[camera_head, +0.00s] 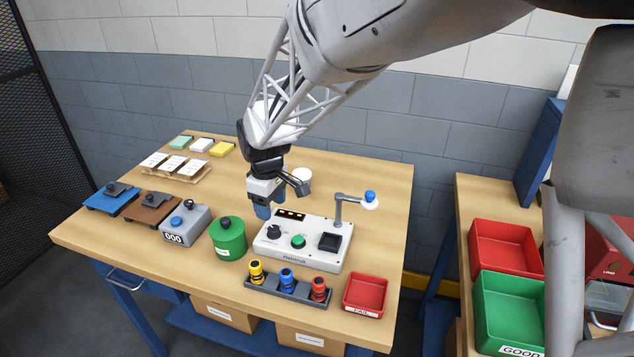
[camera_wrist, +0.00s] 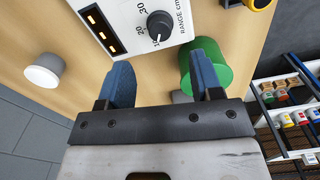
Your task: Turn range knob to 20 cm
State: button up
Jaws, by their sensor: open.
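The range knob (camera_head: 274,232) is a black round knob on the left part of a white control panel box (camera_head: 328,256). In the wrist view the knob (camera_wrist: 160,24) shows a white pointer line near the 10 mark, with 20 and 30 printed around it and "RANGE cm" beside it. My gripper (camera_head: 270,208) is above the back left of the panel. In the wrist view my gripper (camera_wrist: 164,82) has its two blue fingers spread with nothing between them. The knob lies beyond the fingertips, apart from them.
A green cylinder (camera_head: 228,241) stands left of the panel. A rack of coloured bottles (camera_head: 289,289) and a red FAIL bin (camera_head: 366,294) stand in front.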

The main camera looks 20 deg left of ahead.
aim_at(274, 228)
jog(key=shift+f, duration=0.15)
jog(key=shift+f, duration=3.7)
jog(key=shift+c, duration=0.2)
jog(key=c, duration=0.9)
